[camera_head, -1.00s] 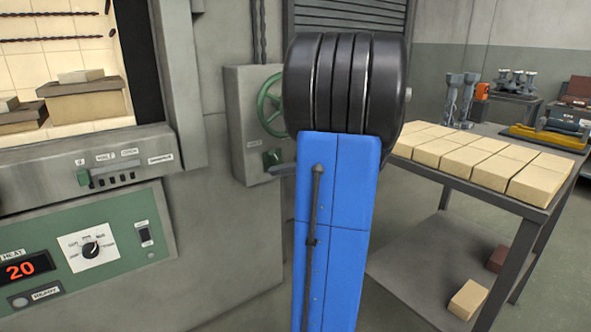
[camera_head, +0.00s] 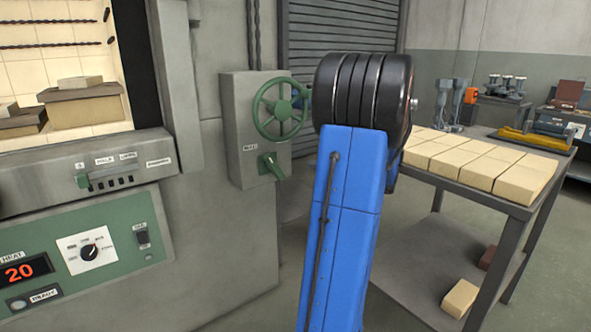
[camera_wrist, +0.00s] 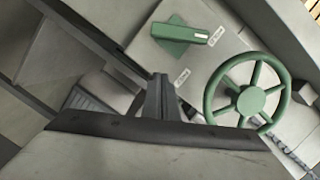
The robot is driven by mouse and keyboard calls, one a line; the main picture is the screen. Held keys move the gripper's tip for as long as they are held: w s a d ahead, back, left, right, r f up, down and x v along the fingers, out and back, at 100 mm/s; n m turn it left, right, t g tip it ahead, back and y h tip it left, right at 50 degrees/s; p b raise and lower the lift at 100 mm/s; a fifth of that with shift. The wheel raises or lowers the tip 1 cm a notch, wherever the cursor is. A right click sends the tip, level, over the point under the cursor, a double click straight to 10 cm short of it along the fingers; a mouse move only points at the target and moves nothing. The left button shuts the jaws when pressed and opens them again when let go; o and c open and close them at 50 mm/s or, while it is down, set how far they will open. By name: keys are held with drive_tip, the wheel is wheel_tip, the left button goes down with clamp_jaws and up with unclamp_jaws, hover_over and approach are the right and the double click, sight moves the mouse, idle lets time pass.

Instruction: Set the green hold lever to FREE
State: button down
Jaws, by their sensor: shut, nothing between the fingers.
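The green lever (camera_head: 272,166) sits on a grey wall box (camera_head: 236,135), below a green handwheel (camera_head: 282,108). In the head view its handle slants down to the right, away from a small pale label (camera_head: 249,148) at its upper left. In the wrist view the lever (camera_wrist: 185,35) lies near the top, its handle end beside one pale label (camera_wrist: 216,36); another label (camera_wrist: 181,78) is lower. I cannot read either clearly. My gripper (camera_wrist: 160,97) is shut and empty, apart from the lever; my own arm hides it in the head view.
A furnace front with a green control panel (camera_head: 110,235) and a slotted sill (camera_head: 115,178) stands at left. A table (camera_head: 512,207) with pale bricks stands at right. The handwheel (camera_wrist: 249,98) projects beside the lever in the wrist view.

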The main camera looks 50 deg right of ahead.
sight(272, 166)
drive_tip(key=w+a+f, duration=0.3)
drive_tip(key=w, duration=0.7)
drive_tip(key=shift+w+f, duration=0.15)
drive_tip(key=shift+w, duration=0.1)
drive_tip(key=shift+a, duration=0.1)
